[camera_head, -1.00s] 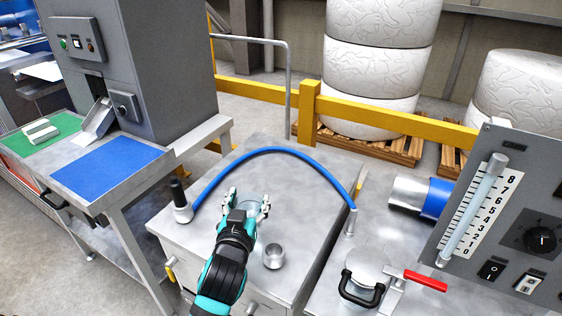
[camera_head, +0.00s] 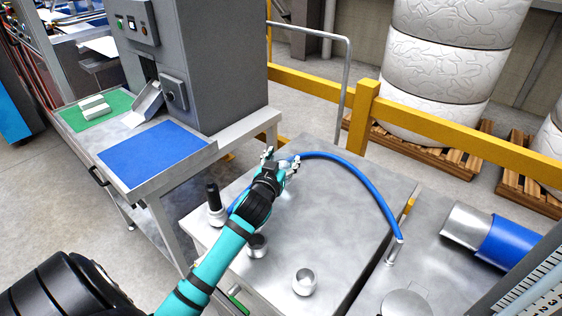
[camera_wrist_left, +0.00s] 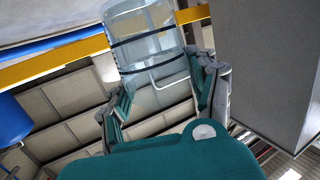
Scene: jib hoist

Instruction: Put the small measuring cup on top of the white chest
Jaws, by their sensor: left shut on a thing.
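My left gripper (camera_head: 281,162) is shut on a clear, see-through cup, held in front of the blue hose in the head view. In the left wrist view the clear cup (camera_wrist_left: 147,45), with dark bands around it, sits between the fingers of the left gripper (camera_wrist_left: 160,98). In the head view the cup is small and mostly hidden by the gripper. I cannot make out a thing that is surely the white chest. My right gripper is not in view.
A steel cabinet top (camera_head: 335,225) lies below, bearing an open metal cup (camera_head: 305,282), another metal cup (camera_head: 257,246) and the arched blue hose (camera_head: 365,182). Left stands a bench with a blue mat (camera_head: 152,153) and a grey machine (camera_head: 205,60). A yellow rail (camera_head: 455,132) runs behind.

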